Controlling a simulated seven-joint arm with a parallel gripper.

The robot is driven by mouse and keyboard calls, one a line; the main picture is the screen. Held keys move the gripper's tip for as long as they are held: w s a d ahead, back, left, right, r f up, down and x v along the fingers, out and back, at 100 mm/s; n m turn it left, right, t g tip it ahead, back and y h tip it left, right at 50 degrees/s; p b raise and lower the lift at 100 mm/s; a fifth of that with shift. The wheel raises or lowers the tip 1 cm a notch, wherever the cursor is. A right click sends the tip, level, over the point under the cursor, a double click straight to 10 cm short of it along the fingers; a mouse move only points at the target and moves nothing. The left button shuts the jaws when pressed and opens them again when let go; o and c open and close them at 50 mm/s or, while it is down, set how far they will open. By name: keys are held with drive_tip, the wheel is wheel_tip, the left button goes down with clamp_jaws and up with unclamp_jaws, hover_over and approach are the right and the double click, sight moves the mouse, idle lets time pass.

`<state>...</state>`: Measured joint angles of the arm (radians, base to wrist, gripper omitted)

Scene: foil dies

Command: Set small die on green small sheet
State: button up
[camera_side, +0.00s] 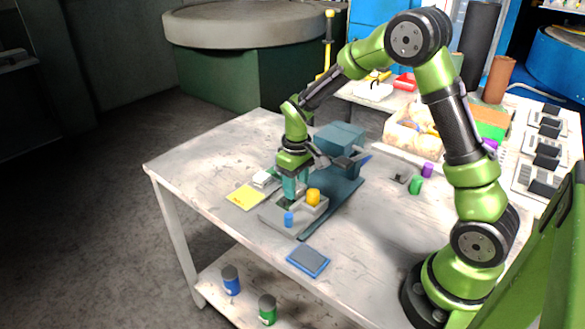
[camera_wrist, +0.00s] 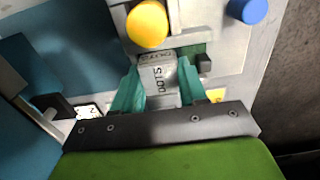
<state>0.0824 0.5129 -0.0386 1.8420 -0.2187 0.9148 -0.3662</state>
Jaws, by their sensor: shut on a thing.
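The small die is a grey block marked "DOTS" (camera_wrist: 157,80), held between the teal fingers of my gripper (camera_wrist: 158,90). My gripper (camera_side: 289,196) is shut on it, low over the grey bed (camera_side: 270,214) of the press. A green strip (camera_wrist: 194,48), likely part of the green small sheet, shows on the bed beside the die in the wrist view. The rest of it is hidden by the die and fingers. I cannot tell whether the die touches the sheet. The die is not clearly visible in the side view.
A yellow knob (camera_side: 313,196) and a blue knob (camera_side: 289,219) stand on the bed close to my fingers. The teal press (camera_side: 339,138) rises behind. A yellow sheet (camera_side: 246,198) and a pale block (camera_side: 263,178) lie left. A blue pad (camera_side: 308,261) lies in front.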

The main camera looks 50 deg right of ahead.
drive_tip(key=shift+f, duration=0.15)
drive_tip(key=o, duration=0.8)
drive_tip(key=shift+o, duration=0.2)
wheel_tip(320, 180, up, 12)
drive_tip(key=r, duration=0.1)
drive_tip(key=s+a+r+m+t+y, duration=0.1)
drive_tip(key=s+a+r+m+t, duration=0.1)
drive_tip(key=s, duration=0.7)
drive_tip(key=s+a+r+m+t+y, duration=0.1)
drive_tip(key=s+a+r+m+t, duration=0.1)
drive_tip(key=s+a+r+t, duration=0.3)
drive_tip(key=shift+s+a+r, duration=0.2)
drive_tip(key=shift+s+a, duration=0.35)
drive_tip(key=shift+s, duration=1.35)
